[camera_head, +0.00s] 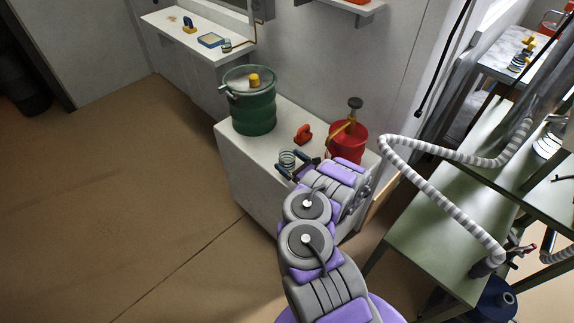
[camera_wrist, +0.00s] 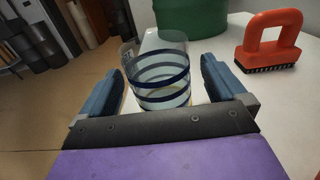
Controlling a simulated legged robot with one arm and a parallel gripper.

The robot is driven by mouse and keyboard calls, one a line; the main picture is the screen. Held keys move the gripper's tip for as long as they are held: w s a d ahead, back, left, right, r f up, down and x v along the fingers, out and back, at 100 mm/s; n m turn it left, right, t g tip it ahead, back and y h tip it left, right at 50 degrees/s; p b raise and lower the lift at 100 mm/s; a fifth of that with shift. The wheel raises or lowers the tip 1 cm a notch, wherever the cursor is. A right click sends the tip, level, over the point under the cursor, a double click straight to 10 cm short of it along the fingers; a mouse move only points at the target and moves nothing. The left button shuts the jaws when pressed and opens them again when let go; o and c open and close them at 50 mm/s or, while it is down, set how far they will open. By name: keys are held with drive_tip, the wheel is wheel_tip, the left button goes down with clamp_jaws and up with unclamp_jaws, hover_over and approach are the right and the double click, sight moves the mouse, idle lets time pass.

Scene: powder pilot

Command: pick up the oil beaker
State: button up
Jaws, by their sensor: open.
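A clear beaker with dark blue bands (camera_wrist: 160,75) stands upright on the white counter, near its front edge. It also shows in the head view (camera_head: 287,161). A little yellowish stuff shows low inside it; I cannot tell how much. My gripper (camera_wrist: 165,88) is open, with one blue finger on each side of the beaker and gaps between the fingers and the glass. In the head view my gripper (camera_head: 297,166) is at the beaker, low over the counter. The beaker's base is partly hidden behind the gripper's palm in the wrist view.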

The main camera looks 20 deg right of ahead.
drive_tip(key=shift+x, duration=0.85)
drive_tip(key=c, duration=1.1)
drive_tip(key=shift+r, duration=0.15)
drive_tip(key=shift+a+r+p, duration=0.15)
drive_tip(key=shift+r+p, duration=0.15)
drive_tip(key=shift+r, duration=0.25)
wheel_tip(320, 180, up, 6)
drive_tip(key=p, duration=0.2)
drive_tip(key=s+a+p, duration=0.1)
drive_tip(key=s+a, duration=0.1)
drive_tip(key=a, duration=0.4)
drive_tip(key=s+a+p, duration=0.1)
drive_tip(key=s+a, duration=0.1)
drive_tip(key=a, duration=0.4)
drive_tip(key=s+a+p, duration=0.1)
drive_tip(key=s+a, duration=0.1)
drive_tip(key=a, duration=0.4)
drive_tip(key=shift+s+a+f, duration=0.1)
drive_tip(key=shift+s+a, duration=0.2)
drive_tip(key=shift+s, duration=0.1)
